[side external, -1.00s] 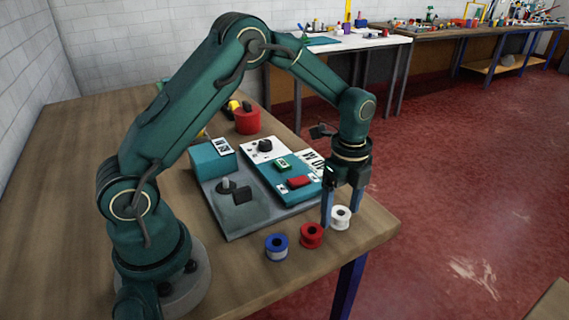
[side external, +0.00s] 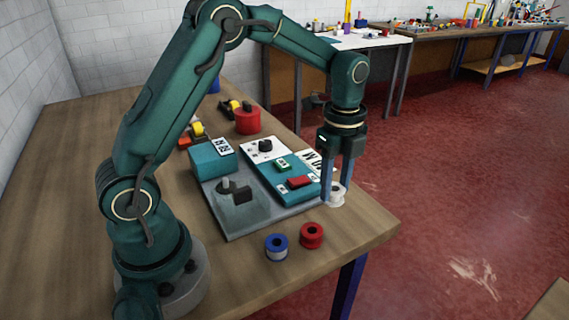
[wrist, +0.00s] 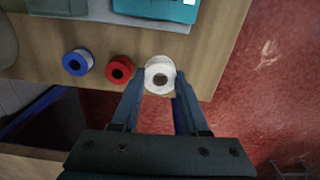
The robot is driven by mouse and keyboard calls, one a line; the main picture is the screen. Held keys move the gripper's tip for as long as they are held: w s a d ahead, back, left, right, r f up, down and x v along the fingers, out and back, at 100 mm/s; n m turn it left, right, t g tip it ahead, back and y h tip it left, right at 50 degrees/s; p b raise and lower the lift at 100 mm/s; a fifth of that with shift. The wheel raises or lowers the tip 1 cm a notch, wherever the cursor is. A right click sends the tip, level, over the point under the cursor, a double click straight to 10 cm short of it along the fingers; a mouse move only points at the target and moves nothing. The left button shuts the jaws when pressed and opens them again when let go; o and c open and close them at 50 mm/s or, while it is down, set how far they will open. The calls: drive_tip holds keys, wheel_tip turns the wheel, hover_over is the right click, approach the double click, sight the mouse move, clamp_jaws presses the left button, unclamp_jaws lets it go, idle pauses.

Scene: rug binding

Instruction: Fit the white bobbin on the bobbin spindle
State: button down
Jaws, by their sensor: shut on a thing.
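The white bobbin (side external: 337,197) is between the fingertips of my gripper (side external: 336,191), which is shut on it and holds it above the table near the right edge. It also shows in the wrist view (wrist: 159,70), its hole facing up between the two fingers. A short grey upright peg (side external: 225,184) stands on the grey base plate (side external: 240,222) of the machine, beside a dark block; it may be the bobbin spindle. My gripper is to the right of it, well apart.
A red bobbin (side external: 312,235) and a blue-and-white bobbin (side external: 276,247) stand on the table (side external: 340,255) in front of the machine. The machine carries a teal box (side external: 212,160) and a teal panel (side external: 290,180). A red pot (side external: 247,121) stands behind.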

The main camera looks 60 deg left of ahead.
drive_tip(key=s+a+r, duration=0.3)
drive_tip(key=s+a, duration=0.4)
drive_tip(key=a, duration=0.2)
drive_tip(key=s+a+r, duration=0.3)
drive_tip(key=s+a, duration=0.5)
drive_tip(key=a, duration=0.1)
drive_tip(key=shift+s+a, duration=0.3)
drive_tip(key=shift+f, duration=0.2)
hover_over(225, 179)
drive_tip(key=shift+f, duration=2.75)
drive_tip(key=shift+f, duration=1.85)
drive_tip(key=shift+c, duration=1.7)
unclamp_jaws()
drive_tip(key=shift+a, duration=0.1)
